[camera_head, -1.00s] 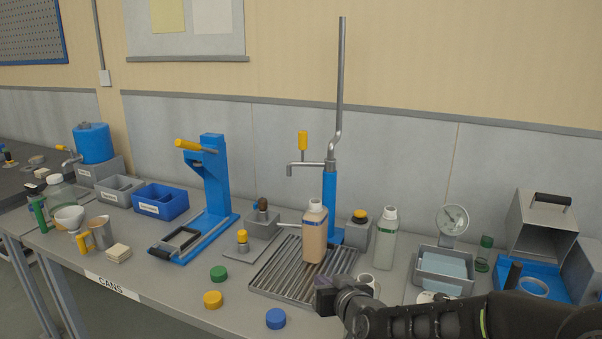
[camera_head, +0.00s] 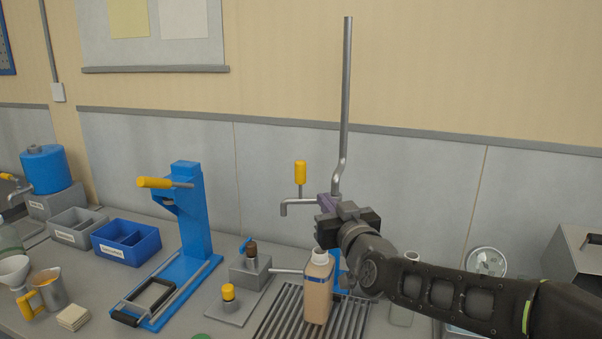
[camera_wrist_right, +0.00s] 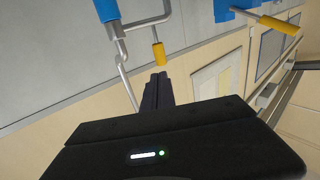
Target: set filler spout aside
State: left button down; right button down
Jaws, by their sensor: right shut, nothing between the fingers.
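The filler spout (camera_head: 297,203) is a grey bent pipe with a downturned end and a yellow upright handle (camera_head: 300,172). It is at the filler stand beside the tall grey pipe (camera_head: 346,100). In the right wrist view the spout (camera_wrist_right: 150,26) and its yellow handle (camera_wrist_right: 158,54) appear upside down. My right gripper (camera_head: 326,203) is shut and empty, at the spout's height near its right end. In the wrist view its fingers (camera_wrist_right: 156,88) point towards the yellow handle, with no clear grip on it. My left gripper is out of view.
A tan bottle (camera_head: 317,290) stands on the ribbed drip tray (camera_head: 275,315) below, close under my wrist. My right arm hides much of the blue filler column. A blue press (camera_head: 190,215) and a blue bin (camera_head: 127,240) stand to the left.

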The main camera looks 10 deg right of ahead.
jog(key=p, duration=0.5)
send_near(302, 170)
jog(key=w, duration=0.6)
jog(key=shift+w+a+f, duration=0.2)
jog(key=shift+w+f, duration=0.1)
jog(key=shift+f, duration=0.1)
jog(key=shift+w, duration=0.15)
jog(key=shift+b, duration=0.3)
jog(key=shift+w+f+b, duration=0.1)
jog(key=shift+w+b, duration=0.2)
jog(key=shift+b, duration=0.35)
jog(key=shift+w, duration=0.25)
jog(key=shift+r, duration=0.4)
